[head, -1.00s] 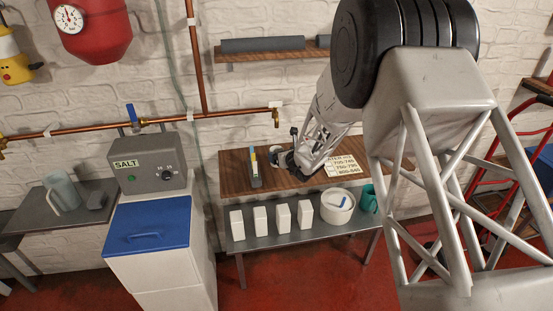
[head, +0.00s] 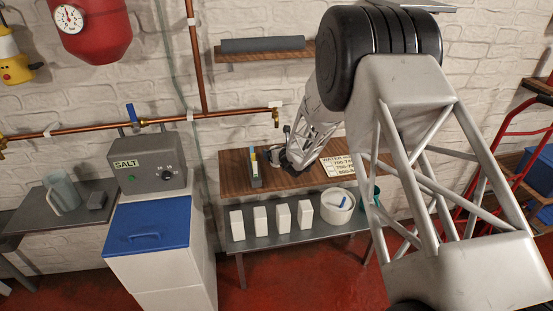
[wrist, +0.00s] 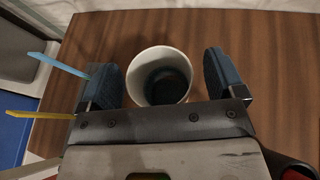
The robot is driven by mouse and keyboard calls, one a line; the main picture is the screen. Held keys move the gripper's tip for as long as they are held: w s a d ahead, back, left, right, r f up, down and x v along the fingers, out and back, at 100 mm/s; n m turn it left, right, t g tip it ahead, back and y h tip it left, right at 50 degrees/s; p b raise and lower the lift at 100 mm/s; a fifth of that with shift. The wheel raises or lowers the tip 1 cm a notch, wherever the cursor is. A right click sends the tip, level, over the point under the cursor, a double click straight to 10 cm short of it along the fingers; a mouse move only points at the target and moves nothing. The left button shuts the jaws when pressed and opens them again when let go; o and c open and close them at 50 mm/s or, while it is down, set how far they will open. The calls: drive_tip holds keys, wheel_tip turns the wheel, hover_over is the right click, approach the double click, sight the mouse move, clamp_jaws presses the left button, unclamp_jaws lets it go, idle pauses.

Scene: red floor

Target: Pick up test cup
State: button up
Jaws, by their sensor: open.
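The test cup (wrist: 158,60) is a white, round cup with a dark inside, upright on the brown wooden shelf (wrist: 268,50) in the wrist view. My gripper (wrist: 165,72) is open, with one blue-padded finger on each side of the cup. A small gap shows between each finger and the cup, so the cup is not gripped. In the head view my gripper (head: 283,157) is low over the wooden shelf (head: 235,182) by the wall, and the cup is mostly hidden there.
A grey holder (head: 256,178) with blue and yellow strips stands just left of my gripper. A printed sign (head: 338,167) lies to the right. Several white boxes (head: 283,217) and a white tub (head: 337,209) stand on the grey lower shelf in front.

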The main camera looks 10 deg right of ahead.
drive_tip(key=shift+c, duration=0.5)
drive_tip(key=c, duration=1)
drive_tip(key=shift+r, duration=0.25)
drive_tip(key=shift+r, duration=1.55)
drive_tip(key=shift+s+a+r, duration=0.1)
drive_tip(key=shift+s+r, duration=0.1)
drive_tip(key=shift+s, duration=2.4)
drive_tip(key=shift+s+d+r, duration=0.1)
drive_tip(key=shift+s+r, duration=0.15)
drive_tip(key=shift+s, duration=2.35)
drive_tip(key=shift+s+a+r, duration=0.1)
drive_tip(key=shift+s+r, duration=0.1)
drive_tip(key=shift+s, duration=2.4)
drive_tip(key=shift+s, duration=0.2)
